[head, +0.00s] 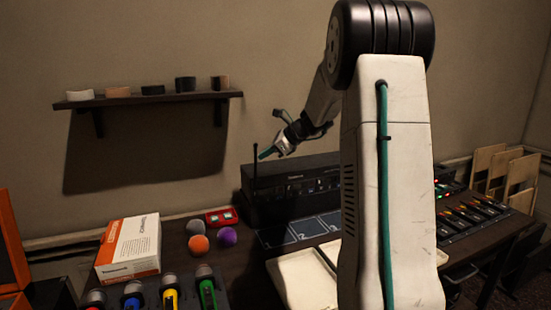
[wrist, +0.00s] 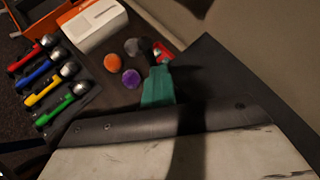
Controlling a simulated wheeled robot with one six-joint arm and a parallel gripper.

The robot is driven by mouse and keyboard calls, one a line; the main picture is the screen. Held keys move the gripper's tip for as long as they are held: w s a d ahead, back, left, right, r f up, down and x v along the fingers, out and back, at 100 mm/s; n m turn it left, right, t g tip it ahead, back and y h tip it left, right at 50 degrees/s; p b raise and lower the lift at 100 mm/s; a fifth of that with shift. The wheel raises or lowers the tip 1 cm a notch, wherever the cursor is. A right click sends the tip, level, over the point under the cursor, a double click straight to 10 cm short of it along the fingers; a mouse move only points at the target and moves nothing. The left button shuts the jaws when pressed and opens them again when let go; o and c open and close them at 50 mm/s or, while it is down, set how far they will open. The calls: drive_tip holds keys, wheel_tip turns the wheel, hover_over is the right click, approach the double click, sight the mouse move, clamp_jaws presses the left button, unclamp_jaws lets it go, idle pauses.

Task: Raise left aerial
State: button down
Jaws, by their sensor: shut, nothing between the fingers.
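The left aerial (head: 254,165) is a thin dark rod standing upright at the left end of a long black receiver unit (head: 300,185) in the head view. My gripper (head: 266,153), with teal fingertips, is shut and empty. It is just right of the aerial's upper part in the picture; I cannot tell whether they touch. In the wrist view the teal fingers (wrist: 157,87) show shut together, and I cannot make out the aerial there. The receiver's right end is hidden behind my arm in the head view.
Grey, orange (head: 199,244) and purple foam balls, a red device (head: 221,217) and a white-orange box (head: 130,248) sit left of the receiver. Several coloured microphones (head: 170,295) lie in front. A wall shelf (head: 150,98) holds tape rolls. A mixing console (head: 470,215) is at right.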

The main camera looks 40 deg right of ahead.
drive_tip(key=shift+w+d+r, duration=0.15)
drive_tip(key=shift+w+r, duration=0.05)
drive_tip(key=shift+w, duration=0.45)
drive_tip(key=shift+r, duration=0.2)
drive_tip(key=d+v, duration=0.1)
drive_tip(key=v, duration=1.2)
drive_tip(key=shift+d, duration=0.45)
drive_tip(key=shift+w, duration=0.1)
